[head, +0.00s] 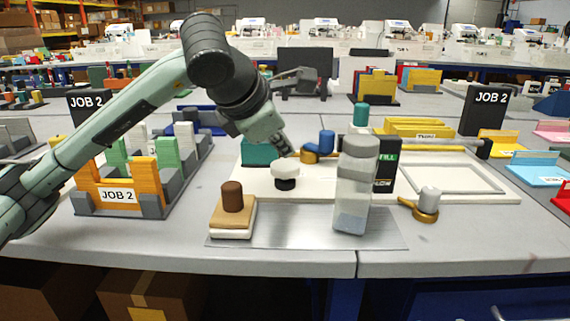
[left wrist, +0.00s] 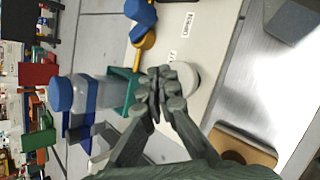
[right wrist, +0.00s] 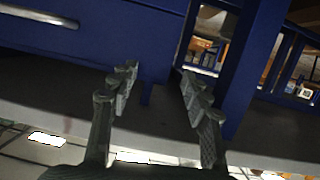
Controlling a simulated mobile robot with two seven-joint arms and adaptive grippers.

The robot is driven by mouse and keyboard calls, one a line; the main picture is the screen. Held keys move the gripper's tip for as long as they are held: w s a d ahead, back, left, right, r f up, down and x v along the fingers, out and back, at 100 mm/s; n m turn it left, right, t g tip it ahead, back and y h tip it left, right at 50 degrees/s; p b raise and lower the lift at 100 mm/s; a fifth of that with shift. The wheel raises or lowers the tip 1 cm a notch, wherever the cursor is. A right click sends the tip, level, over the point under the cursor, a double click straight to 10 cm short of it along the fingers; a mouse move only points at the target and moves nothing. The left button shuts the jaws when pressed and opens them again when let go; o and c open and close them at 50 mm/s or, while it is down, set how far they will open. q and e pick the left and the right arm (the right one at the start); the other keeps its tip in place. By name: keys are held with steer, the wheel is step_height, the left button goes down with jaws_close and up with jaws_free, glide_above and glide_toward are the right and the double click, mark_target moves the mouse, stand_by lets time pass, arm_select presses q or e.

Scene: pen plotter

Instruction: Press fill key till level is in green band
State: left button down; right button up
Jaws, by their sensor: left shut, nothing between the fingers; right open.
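A white round-topped key (head: 286,172) on a dark stem stands on the pale plotter bed (head: 245,180). My left gripper (head: 283,149) is shut and empty, its tips just above the key; contact cannot be told. In the left wrist view the shut fingertips (left wrist: 160,82) overlap the white key (left wrist: 187,76). A black panel (head: 385,170) with a green patch and partly hidden lettering stands behind a clear grey-capped bottle (head: 356,185). The level on the panel is not readable. My right gripper (right wrist: 155,95) is open and empty, away from the bed.
A brown-handled block (head: 233,207) stands front left on the metal plate (head: 290,232). A blue and yellow part (head: 320,150) stands behind the key. A brass-based piece (head: 426,205) stands on the right. Blue drawers (right wrist: 90,30) face the right gripper.

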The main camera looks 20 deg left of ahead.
mark_target(288, 165)
stand_by(0.3)
arm_select(q)
steer(key=shift+f+b, duration=0.4)
steer(key=shift+b, duration=0.25)
steer(key=shift+f+b, duration=0.65)
steer(key=shift+b, duration=0.05)
stand_by(0.5)
steer(key=shift+s+d+f+b, duration=0.1)
steer(key=shift+d+f+b, duration=0.15)
steer(key=shift+f+b, duration=0.2)
stand_by(0.6)
steer(key=shift+a+r+p, duration=0.15)
steer(key=shift+r+p, duration=0.2)
steer(key=shift+r, duration=0.65)
steer(key=shift+a+r+p, duration=0.1)
steer(key=shift+r+p, duration=0.05)
steer(key=shift+p, duration=0.15)
